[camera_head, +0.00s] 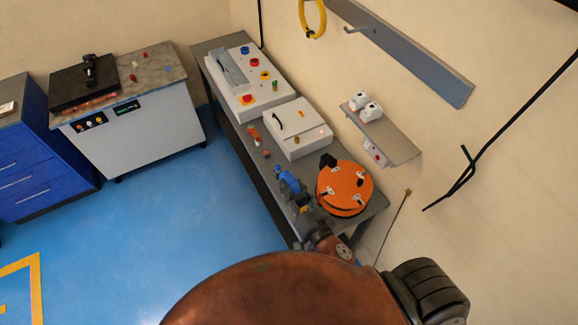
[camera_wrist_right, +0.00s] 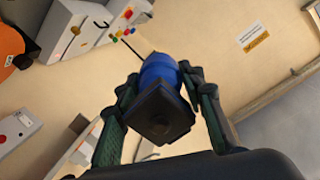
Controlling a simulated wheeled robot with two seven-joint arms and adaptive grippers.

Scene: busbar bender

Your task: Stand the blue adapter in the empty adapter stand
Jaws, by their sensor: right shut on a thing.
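The blue adapter (camera_wrist_right: 158,70) is a blue cylinder with a dark, square end plate facing the right wrist camera. My right gripper (camera_wrist_right: 160,84) is shut on it, one dark green finger on each side. In the head view my right gripper (camera_head: 304,202) is small, over the front part of the grey bench, beside the orange round unit. Blue shapes (camera_head: 288,179) show just beyond it; I cannot tell there which part is the adapter. I cannot make out the empty adapter stand in either view. My left gripper is not in view.
The grey bench (camera_head: 238,125) runs along the wall. It carries a control box (camera_head: 243,75), a white box (camera_head: 297,129), small reddish parts (camera_head: 254,134) and the orange round unit (camera_head: 340,200). A wall shelf (camera_head: 392,145) holds white items. Blue floor (camera_head: 190,200) lies clear left.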

